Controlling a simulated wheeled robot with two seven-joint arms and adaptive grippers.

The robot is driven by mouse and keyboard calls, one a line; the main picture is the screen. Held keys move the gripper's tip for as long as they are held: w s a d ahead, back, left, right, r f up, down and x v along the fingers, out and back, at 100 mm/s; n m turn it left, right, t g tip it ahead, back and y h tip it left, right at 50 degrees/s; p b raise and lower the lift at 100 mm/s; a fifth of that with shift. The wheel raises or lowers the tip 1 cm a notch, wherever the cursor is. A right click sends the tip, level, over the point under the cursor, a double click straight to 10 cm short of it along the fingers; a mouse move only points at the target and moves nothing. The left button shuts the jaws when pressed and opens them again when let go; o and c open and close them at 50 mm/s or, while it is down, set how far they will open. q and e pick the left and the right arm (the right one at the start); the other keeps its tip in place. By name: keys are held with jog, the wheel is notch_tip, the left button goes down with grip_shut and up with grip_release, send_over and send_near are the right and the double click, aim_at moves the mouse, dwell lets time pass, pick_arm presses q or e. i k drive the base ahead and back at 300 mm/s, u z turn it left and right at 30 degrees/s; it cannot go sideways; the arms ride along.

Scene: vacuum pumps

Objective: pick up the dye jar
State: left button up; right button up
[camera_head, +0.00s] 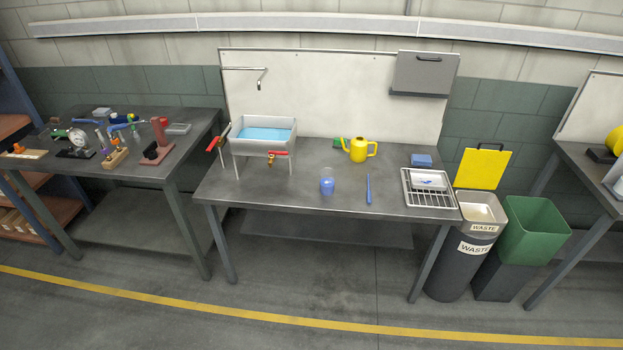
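A small clear jar with blue contents (327,182), which looks like the dye jar, stands upright on the middle table near its front edge. It stands apart from the things around it. A thin blue stick (368,189) lies to its right. Neither of my grippers shows in the head view, so I cannot see whether they are open or shut.
On the middle table (280,201) are a raised tank of blue water (264,135), a yellow watering can (359,149) and a wire rack (430,196). A cluttered table (190,156) stands left. Waste bins (466,240) stand right. The floor in front is clear.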

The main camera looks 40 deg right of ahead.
aim_at(327, 175)
jog(key=i, duration=1.25)
jog(key=z, duration=0.2)
